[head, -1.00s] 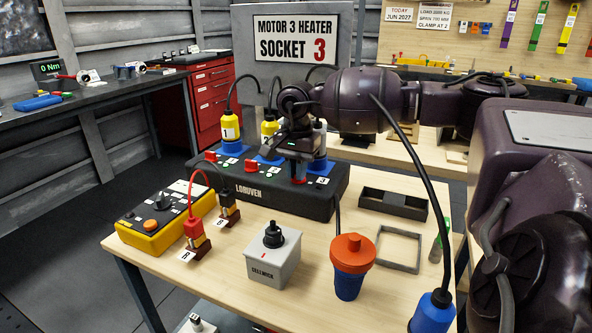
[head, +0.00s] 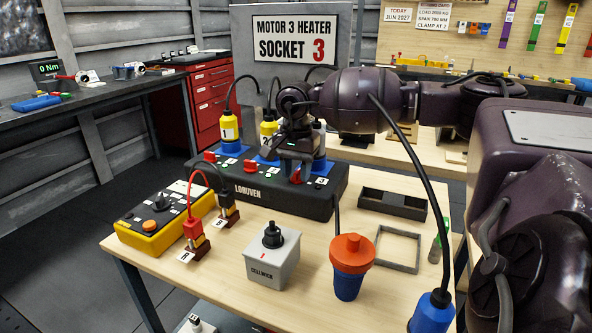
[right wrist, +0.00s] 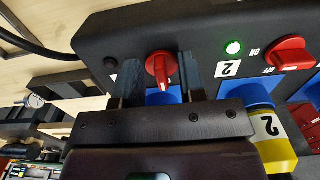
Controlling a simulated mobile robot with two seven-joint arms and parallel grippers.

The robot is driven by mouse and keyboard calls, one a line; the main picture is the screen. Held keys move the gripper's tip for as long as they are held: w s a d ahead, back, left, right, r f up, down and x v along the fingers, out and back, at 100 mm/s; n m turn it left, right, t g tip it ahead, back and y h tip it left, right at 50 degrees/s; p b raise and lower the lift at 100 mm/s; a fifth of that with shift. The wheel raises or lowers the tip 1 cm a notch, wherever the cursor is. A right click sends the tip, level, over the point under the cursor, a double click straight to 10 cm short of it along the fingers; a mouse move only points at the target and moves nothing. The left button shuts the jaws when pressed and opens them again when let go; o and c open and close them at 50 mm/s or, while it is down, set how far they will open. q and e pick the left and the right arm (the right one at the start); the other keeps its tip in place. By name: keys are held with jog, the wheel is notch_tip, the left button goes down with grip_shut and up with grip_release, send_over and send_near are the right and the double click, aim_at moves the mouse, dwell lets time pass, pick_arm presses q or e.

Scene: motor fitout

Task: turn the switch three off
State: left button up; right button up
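The black LORUVEN box (head: 262,195) on the table has a row of red rotary switches on its sloped front. Switch three (right wrist: 161,67) is the one at the right end in the head view. My right gripper (head: 294,175) is over it from above. In the right wrist view its two dark fingers (right wrist: 160,75) stand on either side of the red knob, with small gaps visible, so the gripper looks open around it. The knob's grip ridge runs between the fingers. The round lamp (right wrist: 110,65) beside switch three looks dark. My left gripper is not in view.
Switch two (right wrist: 290,53) has a lit green lamp (right wrist: 233,47). A black tray (head: 392,204) lies to the right.

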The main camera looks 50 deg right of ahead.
aim_at(296, 173)
notch_tip(296, 173, up, 11)
jog(key=shift+p, duration=0.35)
jog(key=shift+f, duration=0.15)
dwell(0.6)
